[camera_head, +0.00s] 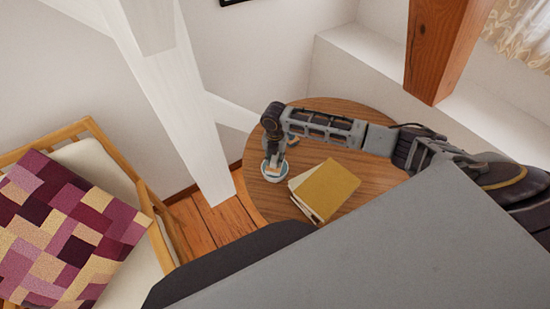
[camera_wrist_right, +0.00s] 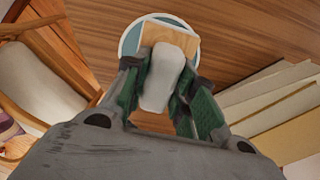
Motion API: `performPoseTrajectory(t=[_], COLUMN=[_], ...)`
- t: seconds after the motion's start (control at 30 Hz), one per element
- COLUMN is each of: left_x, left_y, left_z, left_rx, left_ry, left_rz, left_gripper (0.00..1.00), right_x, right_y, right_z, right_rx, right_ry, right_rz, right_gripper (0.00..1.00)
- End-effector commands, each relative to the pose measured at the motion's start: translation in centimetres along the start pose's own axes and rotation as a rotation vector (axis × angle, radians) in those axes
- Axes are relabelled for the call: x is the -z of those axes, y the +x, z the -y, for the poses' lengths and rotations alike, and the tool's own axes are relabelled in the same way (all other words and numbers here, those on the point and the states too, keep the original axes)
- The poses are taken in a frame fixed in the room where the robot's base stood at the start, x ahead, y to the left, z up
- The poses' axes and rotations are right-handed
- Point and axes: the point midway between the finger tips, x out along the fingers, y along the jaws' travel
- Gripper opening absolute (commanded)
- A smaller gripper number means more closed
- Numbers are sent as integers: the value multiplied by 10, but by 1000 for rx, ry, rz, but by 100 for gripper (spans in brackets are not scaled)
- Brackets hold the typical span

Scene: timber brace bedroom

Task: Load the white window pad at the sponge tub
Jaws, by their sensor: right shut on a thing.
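My right gripper (camera_head: 272,152) points down over the tub. In the right wrist view its green fingers are shut on the white window pad (camera_wrist_right: 158,88). A flat tan piece lies at the pad's far end, over the tub; I cannot tell whether it belongs to the pad. Whether the pad touches the tub's contents is hidden. My left gripper is not in view.
Stacked books (camera_head: 332,189) with a yellow cover lie right of the tub on the table (camera_head: 255,205). A small object (camera_head: 292,140) lies behind my right gripper. A white timber brace (camera_head: 195,110) rises left of the table, and a cushioned chair (camera_head: 100,160) stands further left.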

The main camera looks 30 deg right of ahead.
Motion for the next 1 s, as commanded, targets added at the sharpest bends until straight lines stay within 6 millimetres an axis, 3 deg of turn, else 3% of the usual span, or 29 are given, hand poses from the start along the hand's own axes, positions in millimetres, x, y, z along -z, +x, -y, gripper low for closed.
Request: performPoseTrajectory(t=[0.7, 1.0], left_x=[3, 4], left_y=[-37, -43], left_z=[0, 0], left_rx=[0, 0], left_ry=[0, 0], left_rz=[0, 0], left_gripper=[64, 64], right_x=[-1, -1], right_y=[-37, -50], right_z=[-1, -1], right_rx=[-3, -3], right_ry=[0, 0], right_rz=[2, 2], right_gripper=[7, 7])
